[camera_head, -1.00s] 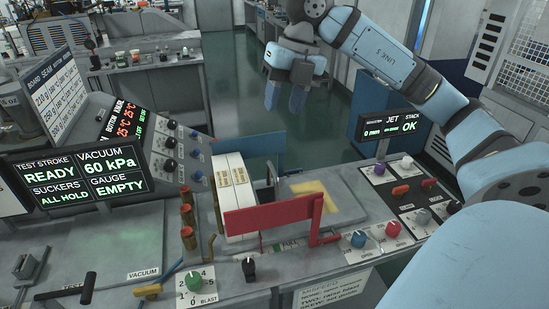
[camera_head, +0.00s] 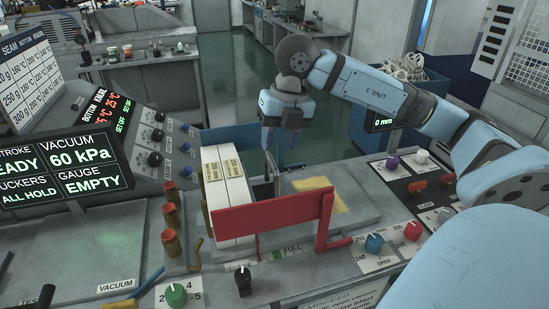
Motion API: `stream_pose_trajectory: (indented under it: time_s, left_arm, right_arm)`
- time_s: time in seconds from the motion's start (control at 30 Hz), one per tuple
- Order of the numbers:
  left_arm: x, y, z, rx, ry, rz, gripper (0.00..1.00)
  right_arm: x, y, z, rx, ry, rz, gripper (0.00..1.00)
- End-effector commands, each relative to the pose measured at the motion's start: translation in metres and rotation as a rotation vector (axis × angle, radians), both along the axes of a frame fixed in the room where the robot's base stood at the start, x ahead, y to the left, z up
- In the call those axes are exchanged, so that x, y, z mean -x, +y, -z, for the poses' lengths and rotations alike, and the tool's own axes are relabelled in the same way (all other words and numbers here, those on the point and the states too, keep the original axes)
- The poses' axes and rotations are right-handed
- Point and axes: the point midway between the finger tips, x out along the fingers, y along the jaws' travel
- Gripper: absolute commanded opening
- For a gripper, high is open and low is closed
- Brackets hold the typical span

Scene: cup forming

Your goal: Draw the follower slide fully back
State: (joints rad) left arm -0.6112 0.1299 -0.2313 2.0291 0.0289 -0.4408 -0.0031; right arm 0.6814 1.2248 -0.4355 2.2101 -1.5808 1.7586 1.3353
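My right gripper (camera_head: 277,158) points down just behind and to the right of a stack of white blanks (camera_head: 229,198), close to a dark upright piece there. Its fingers are seen nearly edge-on, so I cannot tell their gap or any contact. The stack stands on edge behind a red plate (camera_head: 265,217), whose red arm (camera_head: 326,222) reaches to the right. A green mark and the word FULL (camera_head: 292,248) lie below the plate. The follower slide is not clearly distinguishable; the dark piece beside the stack may be part of it. My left gripper is not in view.
A screen (camera_head: 65,170) at left reads 60 kPa and EMPTY. Copper-coloured posts (camera_head: 171,218) stand left of the stack. Blue (camera_head: 374,243) and red (camera_head: 412,231) knobs are at right, a black knob (camera_head: 243,280) in front. A yellow patch (camera_head: 322,200) lies on the bed.

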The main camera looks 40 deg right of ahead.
Motion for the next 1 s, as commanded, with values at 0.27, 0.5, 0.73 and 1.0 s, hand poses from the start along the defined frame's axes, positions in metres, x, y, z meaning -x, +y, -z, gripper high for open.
stream_pose_trajectory:
  time_s: [0.27, 0.5, 0.73, 1.0]
  left_arm:
    - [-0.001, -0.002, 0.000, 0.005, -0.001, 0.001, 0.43]
    - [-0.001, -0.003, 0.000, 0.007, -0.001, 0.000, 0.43]
    - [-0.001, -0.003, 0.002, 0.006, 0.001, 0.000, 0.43]
    - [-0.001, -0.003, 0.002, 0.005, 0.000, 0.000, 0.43]
  right_arm:
    - [-0.003, 0.007, 0.038, -0.001, 0.003, -0.001, 0.40]
    - [-0.004, 0.008, 0.044, -0.001, -0.001, -0.001, 0.40]
    - [-0.004, 0.008, 0.043, -0.001, -0.001, -0.001, 0.22]
    - [-0.004, 0.008, 0.043, -0.001, 0.000, 0.000, 0.00]
